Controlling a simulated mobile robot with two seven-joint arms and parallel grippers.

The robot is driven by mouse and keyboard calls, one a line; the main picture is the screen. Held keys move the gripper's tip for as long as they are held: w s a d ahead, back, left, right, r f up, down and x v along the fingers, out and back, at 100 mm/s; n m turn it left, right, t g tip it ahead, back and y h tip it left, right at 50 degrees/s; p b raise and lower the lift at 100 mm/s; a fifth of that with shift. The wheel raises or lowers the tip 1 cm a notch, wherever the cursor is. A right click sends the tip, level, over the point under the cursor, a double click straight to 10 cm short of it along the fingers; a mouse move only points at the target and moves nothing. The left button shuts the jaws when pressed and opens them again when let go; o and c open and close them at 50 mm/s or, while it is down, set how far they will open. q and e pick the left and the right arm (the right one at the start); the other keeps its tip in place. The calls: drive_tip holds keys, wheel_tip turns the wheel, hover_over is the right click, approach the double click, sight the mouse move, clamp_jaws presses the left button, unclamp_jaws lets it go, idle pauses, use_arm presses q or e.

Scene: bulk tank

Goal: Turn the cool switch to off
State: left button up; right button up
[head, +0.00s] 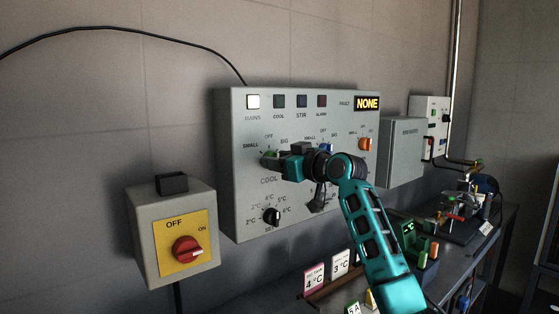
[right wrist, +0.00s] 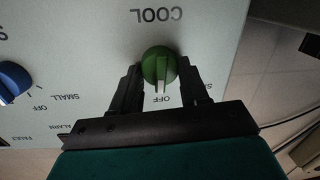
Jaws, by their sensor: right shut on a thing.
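The cool switch is a green knob (right wrist: 158,62) on the grey control panel, seen upside down in the right wrist view between the words COOL and OFF. Its white pointer line faces the OFF mark. My right gripper (right wrist: 159,75) has one finger on each side of the knob and is shut on it. In the head view the green knob (head: 268,154) shows just left of my right gripper (head: 275,159), which partly covers it. My left gripper is not in view.
A blue knob (right wrist: 13,80) sits beside the cool switch. The panel (head: 232,205) also has an orange knob (head: 366,144) and a black set knob (head: 271,216). A cluttered bench lies below right.

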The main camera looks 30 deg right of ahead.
drive_tip(key=shift+n, duration=0.5)
drive_tip(key=o, duration=1.1)
drive_tip(key=shift+c, duration=0.2)
drive_tip(key=s+d+b, duration=0.1)
drive_tip(key=s, duration=1.1)
drive_tip(key=shift+s+d+r, duration=0.35)
drive_tip(key=shift+s+r, duration=0.05)
drive_tip(key=shift+r, duration=0.05)
